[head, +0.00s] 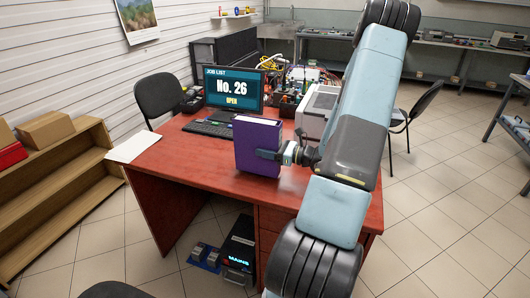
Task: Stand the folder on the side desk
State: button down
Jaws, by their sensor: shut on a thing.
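A purple folder (258,148) with a pale top edge stands upright at the front part of a red-brown desk (185,165). My gripper (270,154) reaches it from the right and is shut on its right side. The folder's lower edge is at or just above the desk top; I cannot tell whether it touches. My arm comes down from the upper right and hides the desk's right part. Which desk is the side desk I cannot tell from this view.
A monitor (234,88), a keyboard (208,128) and a white printer (318,108) stand behind the folder. Papers (133,146) lie at the left corner. Chairs (158,95) stand around. A wooden shelf (65,180) is at left. The desk's front left is clear.

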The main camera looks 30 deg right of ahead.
jog(key=shift+f, duration=0.55)
jog(key=shift+w+a+f, duration=0.1)
jog(key=shift+a+f, duration=0.05)
jog(key=shift+a, duration=0.05)
jog(key=shift+c, duration=2.1)
grip_release()
jog(key=v, duration=1.2)
jog(key=shift+d, duration=0.1)
